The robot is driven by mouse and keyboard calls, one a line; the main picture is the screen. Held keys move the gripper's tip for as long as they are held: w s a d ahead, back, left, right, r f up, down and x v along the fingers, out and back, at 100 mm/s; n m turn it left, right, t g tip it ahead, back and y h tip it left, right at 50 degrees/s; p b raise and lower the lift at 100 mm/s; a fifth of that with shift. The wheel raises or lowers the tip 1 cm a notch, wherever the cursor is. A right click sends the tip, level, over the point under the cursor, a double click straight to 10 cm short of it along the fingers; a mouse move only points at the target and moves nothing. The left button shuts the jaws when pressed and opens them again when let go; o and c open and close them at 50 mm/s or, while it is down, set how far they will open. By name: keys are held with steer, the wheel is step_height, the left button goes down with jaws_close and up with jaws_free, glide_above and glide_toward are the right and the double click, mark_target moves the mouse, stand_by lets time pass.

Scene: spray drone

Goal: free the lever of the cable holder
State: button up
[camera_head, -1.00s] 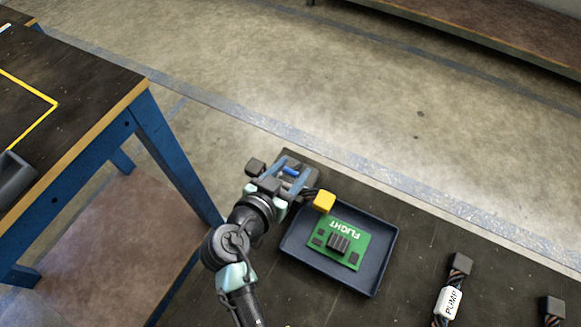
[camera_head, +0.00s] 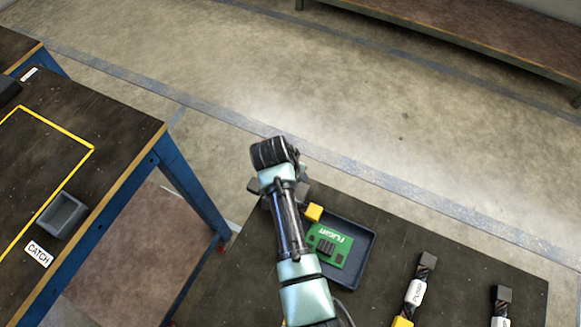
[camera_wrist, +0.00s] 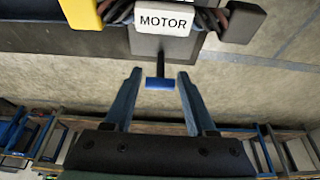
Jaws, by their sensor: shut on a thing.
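The cable holder (camera_wrist: 185,48) shows as a grey block at the top of the wrist view. Its lever (camera_wrist: 158,84) has a blue crossbar on a dark stem. My gripper (camera_wrist: 160,78) has one blue finger on each side of the crossbar and is shut on the lever. The contact itself is hard to make out. A cable labelled MOTOR (camera_wrist: 166,22) lies across the holder, with a yellow plug (camera_wrist: 80,14) on the left and a black plug (camera_wrist: 243,22) on the right. In the head view my arm hides the lever and most of the holder.
A dark tray (camera_head: 355,240) with a green FLIGHT board (camera_head: 328,245) lies right of the holder. A PUMP cable (camera_head: 414,292) and another cable (camera_head: 501,305) lie further right. A blue-legged table (camera_head: 110,130) with a grey bin (camera_head: 62,215) labelled CATCH stands left.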

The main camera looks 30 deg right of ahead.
steer(key=shift+w+d+g+y, duration=0.2)
steer(key=shift+g+y, duration=0.3)
steer(key=o, duration=1.4)
steer(key=shift+r, duration=0.1)
steer(key=p+v, duration=0.2)
steer(key=v, duration=1)
steer(key=shift+r+p, duration=0.3)
steer(key=shift+r, duration=0.05)
